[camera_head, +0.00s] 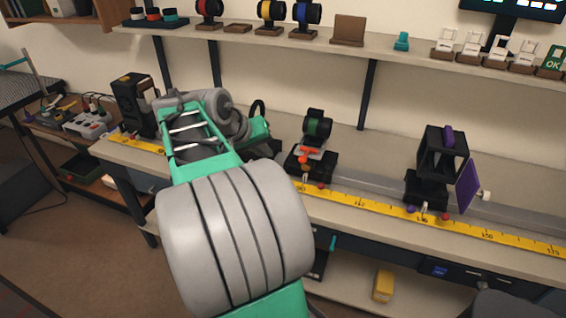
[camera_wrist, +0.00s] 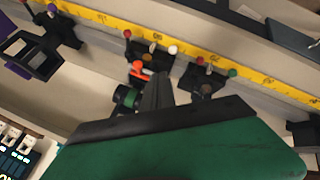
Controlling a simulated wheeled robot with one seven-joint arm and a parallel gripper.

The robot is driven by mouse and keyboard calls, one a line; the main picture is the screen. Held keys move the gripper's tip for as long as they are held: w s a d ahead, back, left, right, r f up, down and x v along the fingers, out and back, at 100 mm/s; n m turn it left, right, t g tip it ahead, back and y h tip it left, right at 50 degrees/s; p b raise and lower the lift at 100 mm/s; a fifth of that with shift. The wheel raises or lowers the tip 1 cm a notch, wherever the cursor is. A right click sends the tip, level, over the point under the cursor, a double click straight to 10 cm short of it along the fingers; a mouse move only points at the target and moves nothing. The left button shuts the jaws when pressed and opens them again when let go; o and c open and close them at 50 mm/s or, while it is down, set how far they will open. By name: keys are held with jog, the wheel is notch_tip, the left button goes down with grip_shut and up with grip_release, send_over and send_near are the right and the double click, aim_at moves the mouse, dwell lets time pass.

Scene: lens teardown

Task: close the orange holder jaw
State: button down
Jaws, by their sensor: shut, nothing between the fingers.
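The orange holder jaw (camera_head: 309,152) is on a black holder (camera_head: 318,166) standing at the bench rail, just below a black lens with a green band (camera_head: 319,127). In the wrist view the orange jaw (camera_wrist: 140,69) shows beside the green-banded lens (camera_wrist: 130,97). How far the jaw stands open is too small to tell. My gripper (camera_wrist: 158,78) is shut and empty, its dark fingertips close beside the orange jaw; contact cannot be told. In the head view my gripper is to the left of the holder, its fingers partly hidden by my arm.
A black holder with purple parts (camera_head: 436,160) stands farther right on the rail. A yellow ruler (camera_head: 370,203) runs along the bench front. Another dark holder (camera_wrist: 205,82) stands close to my fingers in the wrist view. A shelf (camera_head: 350,46) holds several items above. The bench between the holders is clear.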

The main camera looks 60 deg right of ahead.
aim_at(305, 154)
jog(key=s+d+f, duration=0.3)
jog(key=d+f, duration=0.4)
jog(key=d, duration=0.1)
jog(key=shift+s+d+f+p, duration=0.2)
jog(key=shift+s+d+p, duration=0.05)
jog(key=shift+p, duration=0.1)
